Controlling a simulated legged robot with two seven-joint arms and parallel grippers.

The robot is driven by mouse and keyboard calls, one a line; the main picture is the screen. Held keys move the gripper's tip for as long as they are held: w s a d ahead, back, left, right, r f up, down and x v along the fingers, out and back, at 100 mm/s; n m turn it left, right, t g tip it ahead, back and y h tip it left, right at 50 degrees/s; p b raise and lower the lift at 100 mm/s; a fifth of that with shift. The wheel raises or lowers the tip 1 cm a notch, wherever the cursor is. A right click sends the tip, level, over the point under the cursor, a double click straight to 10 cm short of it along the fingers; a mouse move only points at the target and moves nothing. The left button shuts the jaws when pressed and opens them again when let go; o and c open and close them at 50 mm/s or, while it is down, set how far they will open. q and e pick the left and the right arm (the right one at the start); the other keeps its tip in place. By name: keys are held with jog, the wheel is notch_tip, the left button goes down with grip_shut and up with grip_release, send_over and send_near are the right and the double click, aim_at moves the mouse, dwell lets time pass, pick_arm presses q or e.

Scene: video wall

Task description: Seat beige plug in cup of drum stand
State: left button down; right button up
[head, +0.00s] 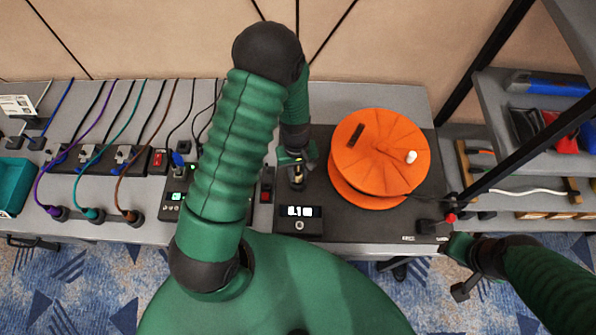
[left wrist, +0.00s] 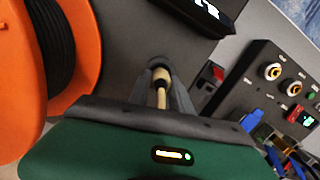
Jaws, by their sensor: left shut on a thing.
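The beige plug (left wrist: 161,78) shows between the dark fingers of my left gripper (left wrist: 162,90) in the left wrist view, with a thin pale stem towards the camera. In the head view my left gripper (head: 297,168) points down at the left part of the black drum stand (head: 345,229), just above a small dark cup (head: 295,195). A bit of beige shows at the cup's mouth. I cannot tell how deep the plug sits in it. My right gripper (head: 458,246) is at the stand's front right corner; its fingers are unclear.
An orange cable drum (head: 378,150) stands on the stand, close to the right of my left gripper. A display (head: 300,212) is in front of the cup. Left are power strips (head: 100,160) with several cables. A shelf rack (head: 530,140) stands at the right.

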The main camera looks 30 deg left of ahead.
pick_arm(q)
jog(key=shift+f, duration=0.15)
jog(key=shift+f, duration=0.3)
dwell(0.5)
jog(key=c, duration=1.1)
grip_release()
notch_tip(320, 180, up, 17)
jog(key=w+a, duration=0.1)
jog(key=shift+w+a+f, duration=0.15)
jog(key=shift+a, duration=0.05)
